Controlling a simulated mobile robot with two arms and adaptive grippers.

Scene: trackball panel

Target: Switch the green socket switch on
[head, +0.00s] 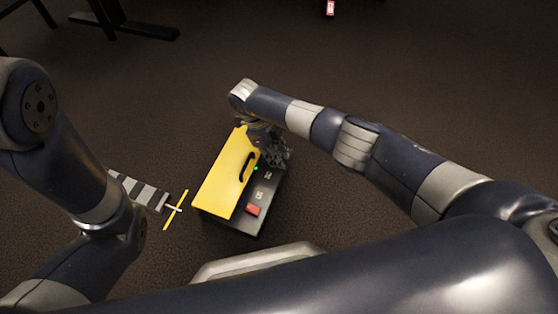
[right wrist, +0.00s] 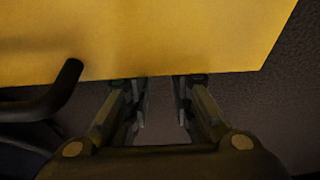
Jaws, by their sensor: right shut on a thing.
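A dark box (head: 232,223) with a yellow panel (head: 222,178) stands below me in the head view. The yellow panel carries a black handle (head: 246,167), which also shows in the right wrist view (right wrist: 50,98). A small green spot (head: 256,168) glows on the dark face, close to my right gripper (head: 277,156). The gripper is at the box's far right end and covers that part. In the right wrist view, its fingers (right wrist: 160,100) reach the yellow edge. I cannot identify the green switch's position.
A red block-like part (head: 253,210) sits on the near end of the dark face, with small pale sockets (head: 268,175) between. The floor beyond the box is clear.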

